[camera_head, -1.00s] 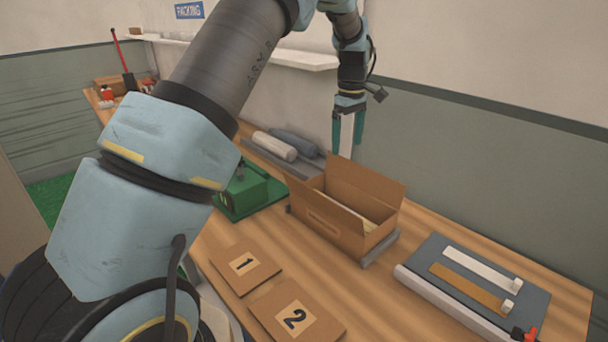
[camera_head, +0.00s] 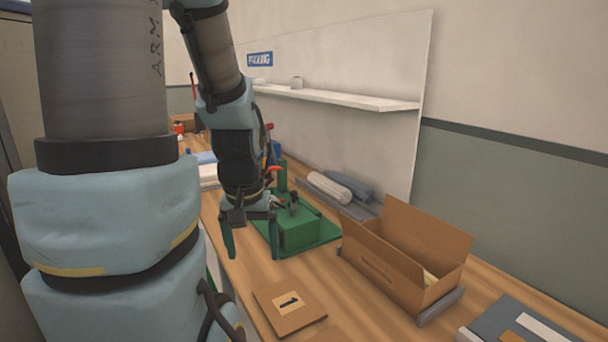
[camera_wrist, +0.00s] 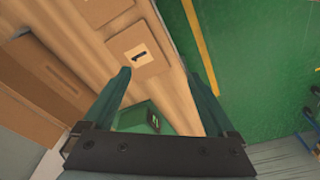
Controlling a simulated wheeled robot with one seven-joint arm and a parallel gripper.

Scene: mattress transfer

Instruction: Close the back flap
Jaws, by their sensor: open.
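The open cardboard box (camera_head: 378,276) stands on the wooden bench right of centre in the head view. Its back flap (camera_head: 428,236) stands up at the far side, unfolded. Some pale contents show inside, mostly hidden by the front wall. In the wrist view brown cardboard (camera_wrist: 40,85), likely the box, lies at the left. My gripper (camera_head: 252,252) is open and empty. It points down left of the box, clear of it, in front of the green fixture. Both fingers show in the wrist view (camera_wrist: 158,76) with nothing between them.
A green fixture (camera_head: 300,232) stands left of the box. Grey and white rolls (camera_head: 330,187) lie behind, below a white shelf (camera_head: 340,97). A grey board (camera_head: 500,322) is at the lower right.

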